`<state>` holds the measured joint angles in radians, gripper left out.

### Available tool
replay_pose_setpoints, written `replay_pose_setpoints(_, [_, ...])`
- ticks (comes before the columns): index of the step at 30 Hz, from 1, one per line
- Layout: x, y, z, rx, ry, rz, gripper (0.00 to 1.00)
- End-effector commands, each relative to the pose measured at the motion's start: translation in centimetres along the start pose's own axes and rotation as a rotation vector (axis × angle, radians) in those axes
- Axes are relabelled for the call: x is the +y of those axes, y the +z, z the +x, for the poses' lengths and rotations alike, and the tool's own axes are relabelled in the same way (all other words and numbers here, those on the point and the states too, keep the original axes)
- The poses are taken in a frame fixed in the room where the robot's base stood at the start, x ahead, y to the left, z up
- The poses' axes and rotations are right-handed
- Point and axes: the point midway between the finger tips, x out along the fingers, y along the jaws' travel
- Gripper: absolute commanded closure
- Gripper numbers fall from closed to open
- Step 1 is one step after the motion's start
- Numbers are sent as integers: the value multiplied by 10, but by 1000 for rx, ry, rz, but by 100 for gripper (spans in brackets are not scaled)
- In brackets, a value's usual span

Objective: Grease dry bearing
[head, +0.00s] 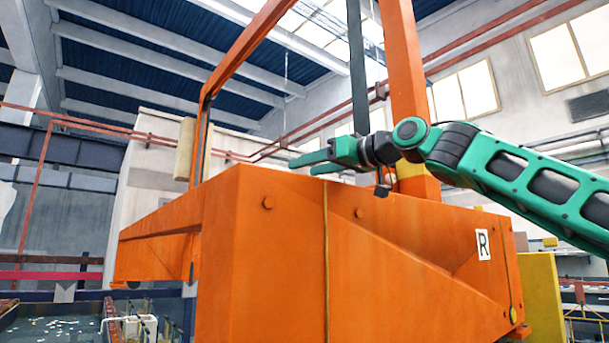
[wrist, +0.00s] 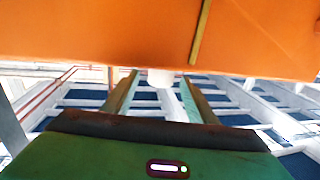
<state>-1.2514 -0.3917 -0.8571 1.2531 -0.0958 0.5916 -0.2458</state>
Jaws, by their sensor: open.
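My gripper (head: 308,165) is in the head view at the upper edge of a large orange machine frame (head: 280,250), its green fingers pointing left. In the wrist view my gripper (wrist: 158,78) has two fingers spread apart, with a gap between them. A small whitish rounded thing (wrist: 160,78) shows between the fingertips, by the edge of the orange frame (wrist: 100,30). I cannot tell what it is, or whether it lies within the fingers or beyond them. No bearing or grease tool can be made out for certain in either view.
The orange frame fills much of the head view, with an orange upright post (head: 408,75) behind my gripper and a label "R" (head: 482,245) on its side. A yellow panel (head: 542,295) stands at the right. A dark tank (head: 50,328) lies at lower left. Open air is left of the fingers.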

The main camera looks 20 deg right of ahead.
Motion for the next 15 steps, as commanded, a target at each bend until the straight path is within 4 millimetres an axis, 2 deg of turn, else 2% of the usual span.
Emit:
replay_pose_setpoints(6, [-1, 0, 13, -1, 0, -1, 48])
replay_pose_setpoints(15, [0, 0, 15, -1, 1, -1, 48])
